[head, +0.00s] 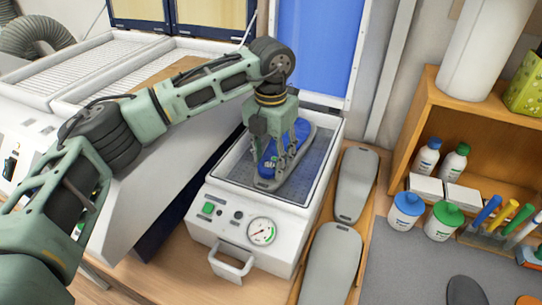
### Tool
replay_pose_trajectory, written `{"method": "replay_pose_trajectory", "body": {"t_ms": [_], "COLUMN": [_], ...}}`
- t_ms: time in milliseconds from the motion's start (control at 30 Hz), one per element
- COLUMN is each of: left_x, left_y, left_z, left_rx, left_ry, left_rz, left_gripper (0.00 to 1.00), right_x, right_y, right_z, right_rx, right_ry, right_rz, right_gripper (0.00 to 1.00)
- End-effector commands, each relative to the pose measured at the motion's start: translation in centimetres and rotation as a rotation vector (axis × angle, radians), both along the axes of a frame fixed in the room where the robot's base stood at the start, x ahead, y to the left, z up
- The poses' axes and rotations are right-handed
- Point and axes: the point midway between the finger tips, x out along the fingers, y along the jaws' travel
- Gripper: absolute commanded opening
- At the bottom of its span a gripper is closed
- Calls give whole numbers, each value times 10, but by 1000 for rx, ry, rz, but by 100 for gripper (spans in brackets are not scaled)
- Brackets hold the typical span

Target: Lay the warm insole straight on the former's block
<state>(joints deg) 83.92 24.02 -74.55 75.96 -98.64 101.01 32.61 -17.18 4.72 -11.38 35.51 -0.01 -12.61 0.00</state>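The former (217,187) is a white box-shaped machine with a dark framed top, a round gauge and a front handle. A grey foot-shaped block (306,136) lies on its top. The blue insole (264,164) shows over the block, with a grey margin at the far end and the near end. My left gripper (275,168) points down over the insole, fingers at or very near it. The fingers hide part of the insole, and I cannot tell whether they grip it or whether it touches the block all along. My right gripper is out of view.
Two grey foot-shaped pieces (357,184) lie on a wooden board right of the former. Bottles, tubs (406,210) and coloured-handled tools stand further right by a wooden shelf (470,104). A blue panel (318,45) rises behind the former. A white gridded machine (88,65) is at left.

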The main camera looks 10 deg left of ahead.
Motion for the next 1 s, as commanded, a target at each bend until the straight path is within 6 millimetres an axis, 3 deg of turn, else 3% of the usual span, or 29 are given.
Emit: {"method": "replay_pose_trajectory", "body": {"t_ms": [233, 567, 767, 1000], "left_x": [0, 0, 1, 1], "left_y": [0, 0, 0, -1], "left_z": [0, 3, 31, 82], "left_rx": [0, 0, -1, -1], "left_ry": [0, -1, -4, -3], "left_rz": [0, 0, 0, 0], "left_gripper": [70, 70, 70, 70], "right_x": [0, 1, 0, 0], "right_y": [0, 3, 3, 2], "right_z": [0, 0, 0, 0], "right_rx": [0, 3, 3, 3], "right_ry": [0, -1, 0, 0], "right_rz": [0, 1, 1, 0], "right_gripper": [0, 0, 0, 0]}}
